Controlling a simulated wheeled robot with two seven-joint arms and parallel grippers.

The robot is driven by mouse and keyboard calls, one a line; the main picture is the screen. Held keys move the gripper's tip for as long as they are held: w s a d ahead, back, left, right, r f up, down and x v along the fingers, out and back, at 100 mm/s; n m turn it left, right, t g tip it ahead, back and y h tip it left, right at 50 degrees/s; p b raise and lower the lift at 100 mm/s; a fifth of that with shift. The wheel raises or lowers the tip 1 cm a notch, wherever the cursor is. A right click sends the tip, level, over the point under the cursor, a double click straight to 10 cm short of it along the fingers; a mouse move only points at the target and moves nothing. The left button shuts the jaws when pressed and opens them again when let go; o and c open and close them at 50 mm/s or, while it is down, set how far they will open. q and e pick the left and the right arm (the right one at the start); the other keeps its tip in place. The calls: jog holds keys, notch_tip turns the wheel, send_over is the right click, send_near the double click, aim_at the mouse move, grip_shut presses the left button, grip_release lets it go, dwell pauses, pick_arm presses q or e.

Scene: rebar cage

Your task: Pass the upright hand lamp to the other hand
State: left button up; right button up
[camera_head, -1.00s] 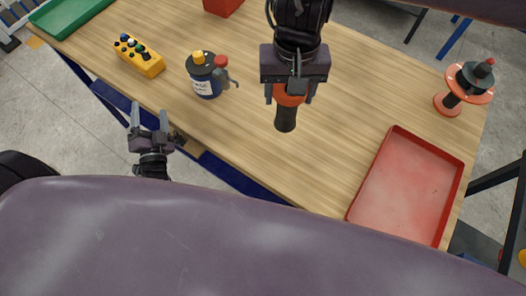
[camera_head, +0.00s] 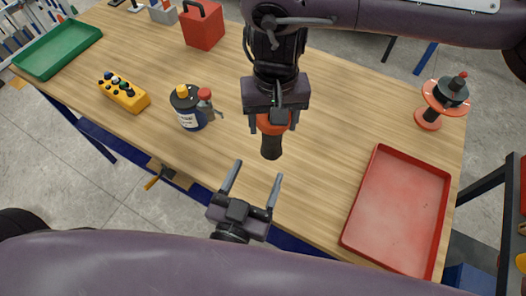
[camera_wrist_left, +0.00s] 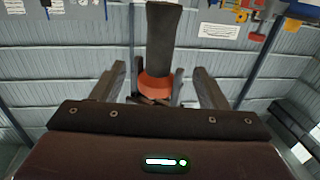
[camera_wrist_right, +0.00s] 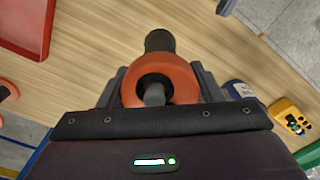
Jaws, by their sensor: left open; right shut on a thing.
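The hand lamp has an orange-red head and a black handle (camera_head: 271,146). My right gripper (camera_head: 272,127) is shut on its orange part, with the handle sticking out toward my left gripper, over the table. The right wrist view shows the orange ring (camera_wrist_right: 160,83) between the fingers and the dark handle beyond. My left gripper (camera_head: 253,178) is open and empty, just below the handle's end in the head view. In the left wrist view, the handle (camera_wrist_left: 163,40) and orange part (camera_wrist_left: 154,87) appear between the open fingers, apart from them.
A green tray (camera_head: 57,48) and red box (camera_head: 204,27) are at the back.

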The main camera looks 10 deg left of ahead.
aim_at(268, 146)
pick_arm(q)
jog(key=w, duration=0.3)
jog(key=w+d, duration=0.1)
jog(key=w, duration=0.6)
jog(key=shift+w+d, duration=0.25)
jog(key=shift+d, duration=0.1)
jog(key=shift+c, duration=0.2)
jog(key=c, duration=1.2)
pick_arm(e)
jog(key=o, duration=1.3)
jog(key=shift+c, duration=0.2)
